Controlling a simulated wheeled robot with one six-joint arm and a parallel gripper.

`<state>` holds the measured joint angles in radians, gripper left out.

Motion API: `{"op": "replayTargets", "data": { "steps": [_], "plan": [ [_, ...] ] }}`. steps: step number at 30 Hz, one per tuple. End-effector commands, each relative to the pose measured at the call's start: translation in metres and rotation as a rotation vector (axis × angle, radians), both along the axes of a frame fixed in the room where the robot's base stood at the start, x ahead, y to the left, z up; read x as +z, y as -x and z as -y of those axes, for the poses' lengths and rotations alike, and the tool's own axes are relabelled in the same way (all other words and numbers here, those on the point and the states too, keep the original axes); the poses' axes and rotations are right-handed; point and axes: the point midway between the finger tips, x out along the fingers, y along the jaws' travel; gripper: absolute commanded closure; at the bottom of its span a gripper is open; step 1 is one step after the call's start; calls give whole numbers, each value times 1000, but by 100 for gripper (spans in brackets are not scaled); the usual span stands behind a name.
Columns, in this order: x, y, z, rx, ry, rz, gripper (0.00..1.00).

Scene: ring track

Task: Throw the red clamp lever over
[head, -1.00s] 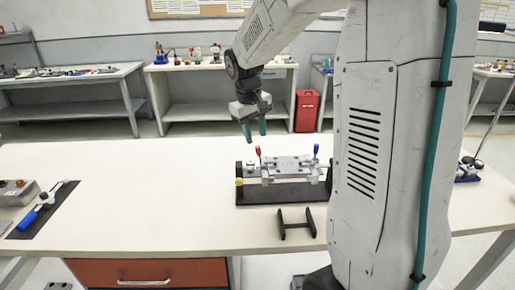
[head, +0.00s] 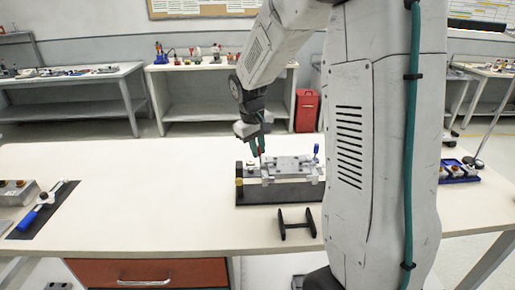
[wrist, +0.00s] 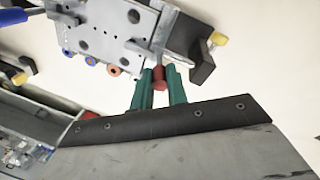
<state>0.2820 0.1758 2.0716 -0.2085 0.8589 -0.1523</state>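The clamp fixture (head: 287,167) is a grey metal plate on a dark base on the white bench. Its red clamp lever (wrist: 159,84) stands at the fixture's left end in the head view. My gripper (head: 257,146) has come down over this lever. In the wrist view its teal fingers (wrist: 159,88) stand on either side of the red knob, which fills the gap between them, so it looks shut on the lever. The lever's foot is partly hidden. A blue lever (head: 316,150) stands upright at the fixture's right end, close to my arm.
A black stand (head: 296,225) lies in front of the fixture. A blue-handled tool (head: 38,212) on a dark mat and a grey control box (head: 17,191) are at the left. A blue tray (head: 458,171) is at the right. The bench's left middle is clear.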

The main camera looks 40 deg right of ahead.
Motion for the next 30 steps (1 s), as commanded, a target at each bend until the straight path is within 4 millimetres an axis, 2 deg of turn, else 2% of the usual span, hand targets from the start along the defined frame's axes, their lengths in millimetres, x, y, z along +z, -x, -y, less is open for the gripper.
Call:
{"op": "replayTargets", "data": {
  "steps": [11,30],
  "plan": [
    [-1,-4,-6,5,78,-52,100],
    [-17,-19,-27,3,499,-335,100]
  ]
}}
